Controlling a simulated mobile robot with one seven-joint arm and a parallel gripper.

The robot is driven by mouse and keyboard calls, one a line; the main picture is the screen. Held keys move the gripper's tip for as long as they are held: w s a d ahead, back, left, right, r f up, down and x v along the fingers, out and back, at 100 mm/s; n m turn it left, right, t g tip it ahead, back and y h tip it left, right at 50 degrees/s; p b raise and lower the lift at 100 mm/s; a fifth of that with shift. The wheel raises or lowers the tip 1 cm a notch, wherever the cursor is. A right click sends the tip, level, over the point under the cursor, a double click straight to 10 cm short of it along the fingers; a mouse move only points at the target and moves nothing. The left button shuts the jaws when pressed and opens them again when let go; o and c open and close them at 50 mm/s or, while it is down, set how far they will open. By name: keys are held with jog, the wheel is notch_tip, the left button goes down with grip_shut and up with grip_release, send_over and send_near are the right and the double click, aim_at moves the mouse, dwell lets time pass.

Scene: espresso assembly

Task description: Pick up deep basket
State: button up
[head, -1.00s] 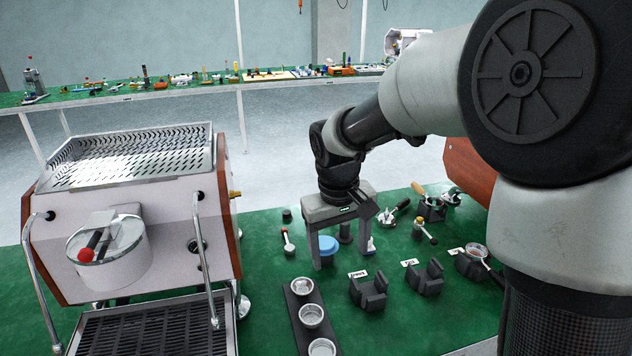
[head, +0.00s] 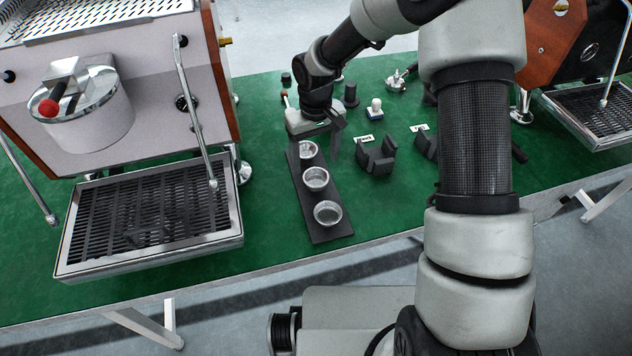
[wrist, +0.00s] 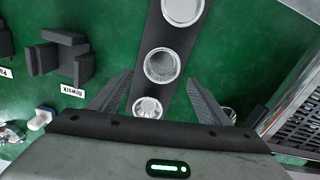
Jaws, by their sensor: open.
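Three round metal baskets stand in a row on a dark rack (head: 334,235): a far one (head: 309,151), a middle one (head: 316,179) and a near one (head: 328,213). I cannot tell by depth which is the deep basket. My gripper (head: 315,148) is open and empty above the far end of the rack, and one finger partly hides the far basket. In the wrist view, the far basket (wrist: 147,107) lies between my fingers near the palm. The middle basket (wrist: 160,65) is level with the fingertips, and the near basket (wrist: 182,9) is at the top edge.
An espresso machine (head: 125,115) with a drip tray (head: 150,215) stands left of the rack. Dark holders (head: 376,160) with labels are to the right. A second machine (head: 590,50) is at the far right. Green table is clear in front of the holders.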

aim_at(316, 181)
jog(key=f, duration=0.1)
jog(key=f+b, duration=0.1)
jog(key=f, duration=0.1)
jog(key=s+f, duration=0.1)
jog(key=f, duration=0.1)
jog(key=shift+f, duration=0.2)
jog(key=shift+w+f, duration=0.15)
jog(key=shift+f, duration=0.2)
jog(key=c, duration=0.9)
jog(key=shift+r, duration=0.1)
jog(key=shift+c, duration=0.2)
